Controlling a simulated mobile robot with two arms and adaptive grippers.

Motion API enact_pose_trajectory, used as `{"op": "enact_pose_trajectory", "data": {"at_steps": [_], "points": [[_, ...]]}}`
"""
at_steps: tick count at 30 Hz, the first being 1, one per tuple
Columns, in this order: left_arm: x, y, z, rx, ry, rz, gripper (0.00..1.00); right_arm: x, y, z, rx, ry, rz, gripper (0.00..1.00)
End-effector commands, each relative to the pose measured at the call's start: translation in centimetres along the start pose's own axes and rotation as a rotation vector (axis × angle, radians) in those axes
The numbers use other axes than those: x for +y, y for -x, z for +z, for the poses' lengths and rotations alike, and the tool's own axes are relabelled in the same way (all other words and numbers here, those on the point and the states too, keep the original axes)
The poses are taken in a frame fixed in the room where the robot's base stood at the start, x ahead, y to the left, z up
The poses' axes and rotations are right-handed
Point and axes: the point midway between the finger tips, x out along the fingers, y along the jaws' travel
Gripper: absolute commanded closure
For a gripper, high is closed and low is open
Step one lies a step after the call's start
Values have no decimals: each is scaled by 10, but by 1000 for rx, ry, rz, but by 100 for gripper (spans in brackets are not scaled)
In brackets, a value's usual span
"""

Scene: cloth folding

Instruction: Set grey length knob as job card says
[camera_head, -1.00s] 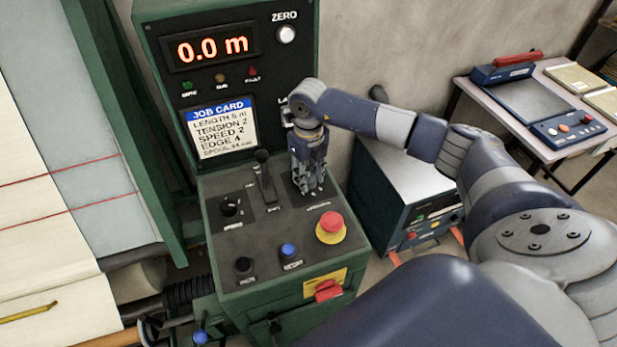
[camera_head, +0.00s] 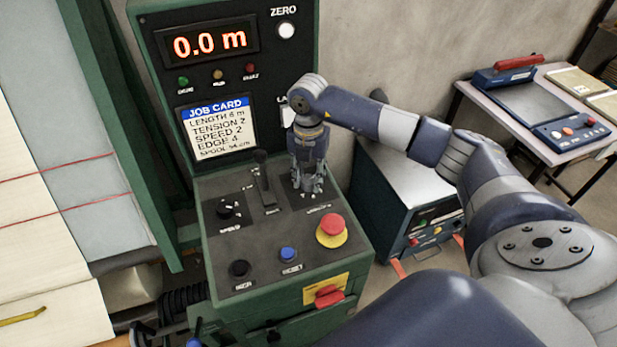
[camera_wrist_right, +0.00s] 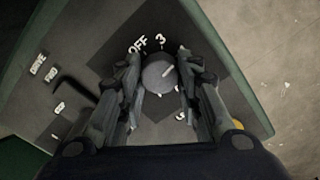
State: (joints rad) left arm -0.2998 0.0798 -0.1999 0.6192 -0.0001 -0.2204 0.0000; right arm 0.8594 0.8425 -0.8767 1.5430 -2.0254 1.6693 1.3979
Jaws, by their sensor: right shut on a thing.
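The grey length knob (camera_wrist_right: 158,77) sits on a dark dial plate with the white marks OFF and 3 near it. A light line on the knob points to the upper right in the wrist view, just right of the 3. My right gripper (camera_head: 308,192) points down over this dial, and its fingers (camera_wrist_right: 160,80) are shut on the knob's sides. In the head view the fingers hide the knob. The job card (camera_head: 217,130) reads LENGTH 6 m, TENSION 2, SPEED 2, EDGE 4. My left gripper is out of view.
The display (camera_head: 209,43) reads 0.0 m. A lever (camera_head: 264,180), a speed knob (camera_head: 229,206), a blue button (camera_head: 289,254) and a red emergency button (camera_head: 332,227) share the panel. A side table (camera_head: 550,90) stands at the right.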

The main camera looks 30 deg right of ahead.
Motion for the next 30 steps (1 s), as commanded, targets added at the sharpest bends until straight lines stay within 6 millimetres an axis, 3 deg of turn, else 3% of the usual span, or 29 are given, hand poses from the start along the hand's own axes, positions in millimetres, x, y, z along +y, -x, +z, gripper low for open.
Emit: {"op": "enact_pose_trajectory", "data": {"at_steps": [30], "points": [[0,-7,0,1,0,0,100,1,1,0,-1,-966,3,92]]}}
